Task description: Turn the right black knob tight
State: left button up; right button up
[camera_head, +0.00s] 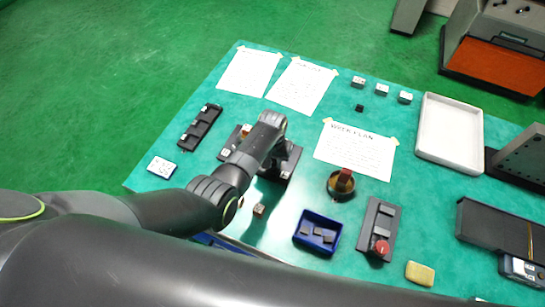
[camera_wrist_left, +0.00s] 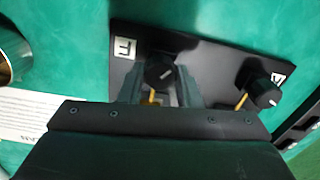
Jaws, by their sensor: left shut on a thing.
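A dark plate bears two black knobs and small white labels in the left wrist view. My left gripper (camera_wrist_left: 158,86) is shut on one of them, the right black knob (camera_wrist_left: 160,68), with one finger on each side. The other black knob (camera_wrist_left: 264,93) stands apart from the fingers, toward the plate's far end. A yellow strip shows beside each knob. In the head view the plate (camera_head: 285,176) lies under my left gripper (camera_head: 272,153), and my wrist hides the knobs. The held knob is at the plate end nearer the work plan sheet. My right gripper is not in view.
Right of the plate are a work plan sheet (camera_head: 356,152), a round brass-rimmed bowl (camera_head: 336,193) and a blue bin (camera_head: 301,240). A small block (camera_head: 259,209) lies close in front. A black rack (camera_head: 200,128) is on the left. A white tray (camera_head: 448,148) stands farther right.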

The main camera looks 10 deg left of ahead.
pick_arm(q)
jog(key=m, duration=0.3)
jog(key=shift+r+p, duration=0.1)
jog(key=shift+p, duration=0.2)
jog(key=m, duration=0.3)
jog(key=shift+m, duration=0.3)
jog(key=m, duration=0.4)
jog(key=shift+m, duration=1.9)
jog(key=o, duration=1)
jog(key=shift+c, duration=0.2)
